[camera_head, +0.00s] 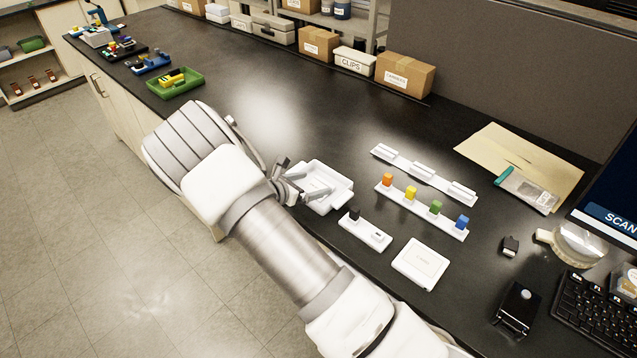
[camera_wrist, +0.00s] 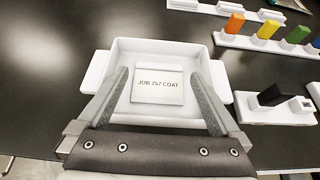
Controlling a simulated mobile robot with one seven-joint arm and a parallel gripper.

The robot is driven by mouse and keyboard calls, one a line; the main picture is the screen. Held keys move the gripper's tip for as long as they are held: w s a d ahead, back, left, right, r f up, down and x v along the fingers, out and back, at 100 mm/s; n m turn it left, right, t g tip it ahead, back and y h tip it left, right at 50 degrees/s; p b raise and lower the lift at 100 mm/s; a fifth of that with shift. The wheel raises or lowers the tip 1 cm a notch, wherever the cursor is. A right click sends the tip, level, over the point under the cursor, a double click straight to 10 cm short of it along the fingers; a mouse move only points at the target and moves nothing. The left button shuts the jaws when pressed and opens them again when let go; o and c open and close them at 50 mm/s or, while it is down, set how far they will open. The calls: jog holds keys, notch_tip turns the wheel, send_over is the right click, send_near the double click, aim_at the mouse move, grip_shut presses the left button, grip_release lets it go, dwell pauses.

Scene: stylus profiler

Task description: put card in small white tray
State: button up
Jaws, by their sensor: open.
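The small white tray (camera_head: 341,183) sits on the black bench, just beyond my gripper; it also shows in the wrist view (camera_wrist: 120,48). The white card (camera_wrist: 158,86), printed "JOB 257 COAT", lies inside the tray in the wrist view. My gripper (camera_wrist: 160,80) is open, with one finger on each side of the card and both reaching over the tray. In the head view my gripper (camera_head: 292,180) is at the tray's left side. I cannot tell whether the fingers touch the card.
Right of the tray are a holder with a black block (camera_head: 354,214), a rack with orange, yellow, green and blue blocks (camera_head: 411,194), and a white box (camera_head: 420,262). A long white holder (camera_head: 423,174) lies behind.

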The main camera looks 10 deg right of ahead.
jog(key=v, duration=0.7)
jog(key=shift+s+a+b, duration=0.1)
jog(key=shift+a+b, duration=0.15)
jog(key=shift+b, duration=0.05)
jog(key=shift+s+r, duration=0.15)
jog(key=shift+r, duration=0.1)
jog(key=s+d+r+m+g+y, duration=0.2)
jog(key=s+d+r+m+g, duration=0.1)
jog(key=s+d+r+m, duration=0.35)
jog(key=s+d+r+m+g+y, duration=0.25)
jog(key=s+r+m, duration=0.35)
jog(key=r+m, duration=0.3)
jog(key=s+r+m+t+y, duration=0.2)
jog(key=s+r+m, duration=0.3)
jog(key=s, duration=0.3)
jog(key=s+a+r+m+t+y, duration=0.1)
jog(key=s+r+m+y, duration=0.2)
jog(key=s, duration=0.5)
jog(key=shift+s+r+m+t+y, duration=0.4)
jog(key=shift+r+m, duration=0.45)
jog(key=shift+r, duration=0.35)
